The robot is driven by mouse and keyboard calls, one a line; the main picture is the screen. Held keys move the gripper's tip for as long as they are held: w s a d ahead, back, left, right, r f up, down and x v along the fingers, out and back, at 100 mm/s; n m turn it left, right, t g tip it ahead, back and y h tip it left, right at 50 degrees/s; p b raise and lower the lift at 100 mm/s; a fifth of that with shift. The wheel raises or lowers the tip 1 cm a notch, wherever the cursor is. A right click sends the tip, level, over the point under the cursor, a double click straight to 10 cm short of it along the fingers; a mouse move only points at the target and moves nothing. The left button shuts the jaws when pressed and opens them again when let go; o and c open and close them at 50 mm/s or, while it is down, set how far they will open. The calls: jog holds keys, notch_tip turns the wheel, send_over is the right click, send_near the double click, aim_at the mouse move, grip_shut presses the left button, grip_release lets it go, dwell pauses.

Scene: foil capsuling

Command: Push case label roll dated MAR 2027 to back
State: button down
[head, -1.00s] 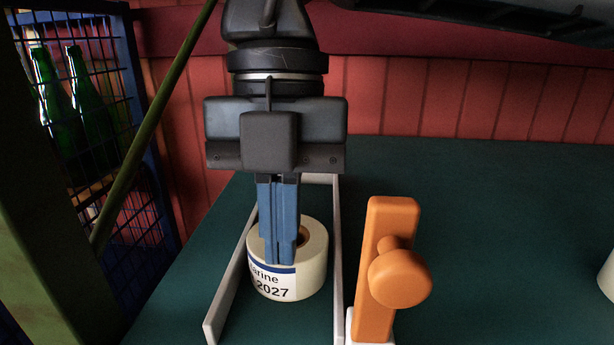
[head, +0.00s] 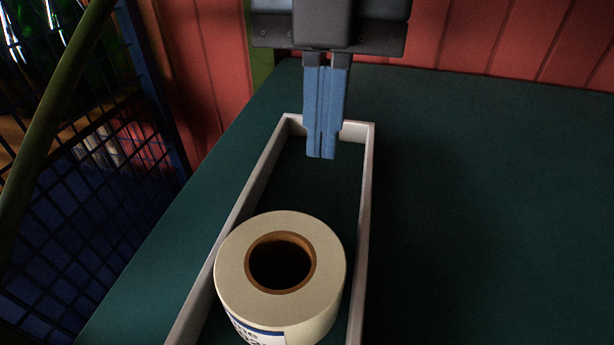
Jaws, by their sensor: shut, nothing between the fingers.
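The label roll (head: 232,278) is cream-coloured with a brown core and stands upright in a narrow white-walled lane (head: 368,190). Only the top of its printed label shows, at the lower edge of the head view; the date is cut off now. The lane's closed back end lies farther off, and bare green floor shows between it and the roll. My gripper (head: 321,157) has blue fingers, pressed together and empty. It is over the back part of the lane, behind the roll and apart from it.
The green table top (head: 480,210) is clear to the right of the lane. A red panelled wall (head: 540,45) stands behind it. A dark blue mesh cage (head: 80,190) with green bottles stands at the left, past the table's edge.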

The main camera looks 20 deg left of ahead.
jog(key=p, duration=0.3)
send_near(289, 300)
jog(key=f, duration=0.2)
jog(key=s+f, duration=0.1)
jog(key=f, duration=0.2)
jog(key=shift+f, duration=0.15)
jog(key=shift+s+f+p, duration=0.1)
jog(key=shift+f+p, duration=0.2)
jog(key=shift+p, duration=0.1)
jog(key=shift+d+f+b, duration=0.1)
jog(key=shift+f+b, duration=0.5)
jog(key=shift+b, duration=0.1)
jog(key=shift+f+b, duration=0.1)
jog(key=shift+b, duration=0.2)
jog(key=shift+f, duration=0.1)
